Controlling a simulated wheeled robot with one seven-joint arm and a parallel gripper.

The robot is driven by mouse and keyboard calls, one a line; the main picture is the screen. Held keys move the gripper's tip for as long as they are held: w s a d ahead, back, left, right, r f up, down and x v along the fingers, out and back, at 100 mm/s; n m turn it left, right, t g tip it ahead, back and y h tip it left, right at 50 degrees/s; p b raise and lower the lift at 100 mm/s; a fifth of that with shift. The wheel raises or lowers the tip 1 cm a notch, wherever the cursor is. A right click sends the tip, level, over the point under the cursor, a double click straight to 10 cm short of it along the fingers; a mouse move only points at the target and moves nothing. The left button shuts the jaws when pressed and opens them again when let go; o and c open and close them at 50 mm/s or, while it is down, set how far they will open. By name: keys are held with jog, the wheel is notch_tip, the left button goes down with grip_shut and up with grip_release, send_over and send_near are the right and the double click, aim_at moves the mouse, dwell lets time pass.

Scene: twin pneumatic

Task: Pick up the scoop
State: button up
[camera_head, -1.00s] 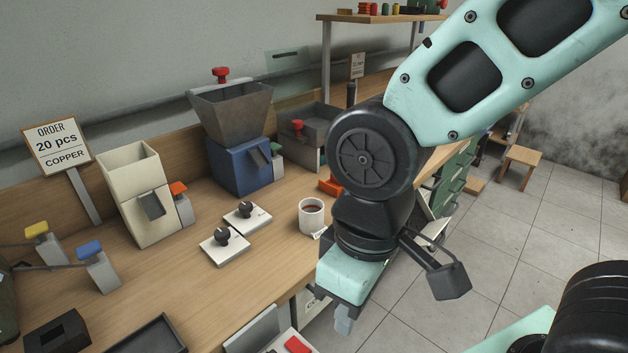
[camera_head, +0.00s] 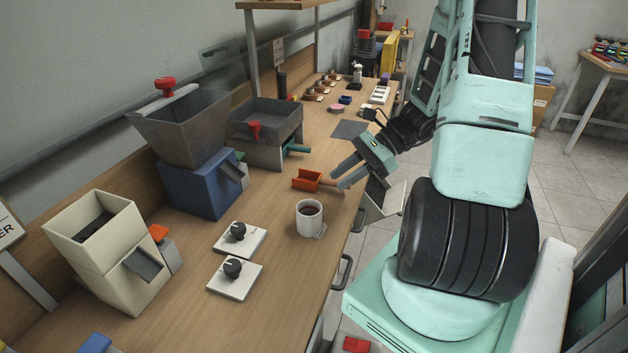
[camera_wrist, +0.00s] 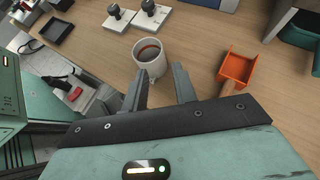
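The orange scoop (camera_head: 308,180) lies on the wooden bench, just beyond the white mug in the head view. Its handle points toward the bench's front edge. In the wrist view the scoop (camera_wrist: 238,68) is to the right of the fingers, and its handle is partly hidden by the gripper body. My gripper (camera_head: 336,180) is open and empty, its two fingers apart. In the head view its fingertips appear close to the scoop's handle. In the wrist view the fingers (camera_wrist: 160,72) point toward the mug, and the handle is not between them.
The white mug (camera_head: 310,220) of dark liquid stands near the scoop and in front of the fingers in the wrist view. A grey hopper (camera_head: 266,122) with a teal spout and a blue-based hopper (camera_head: 200,185) stand behind. Two white knob plates (camera_head: 238,238) lie left of the mug.

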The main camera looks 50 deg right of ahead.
jog(key=s+d+f+m+t+h, duration=0.1)
jog(key=s+d+m+t+h, duration=0.1)
jog(key=s+d+m+t, duration=0.25)
jog(key=s+d+f+m+t+h, duration=0.1)
jog(key=s+d+m+t+h, duration=0.15)
jog(key=d+m, duration=0.4)
jog(key=n+p, duration=0.2)
jog(key=p, duration=0.1)
send_near(324, 183)
jog(key=shift+w+f+g+y, duration=0.2)
jog(key=shift+w+f, duration=0.2)
jog(key=shift+w, duration=0.2)
jog(key=shift+w+f+g+y, duration=0.1)
jog(key=shift+w+f+y, duration=0.05)
jog(key=shift+w+f, duration=0.35)
jog(key=p+x, duration=0.1)
jog(key=x, duration=0.3)
jog(key=shift+w+f, duration=0.1)
jog(key=shift+w, duration=0.1)
grip_shut()
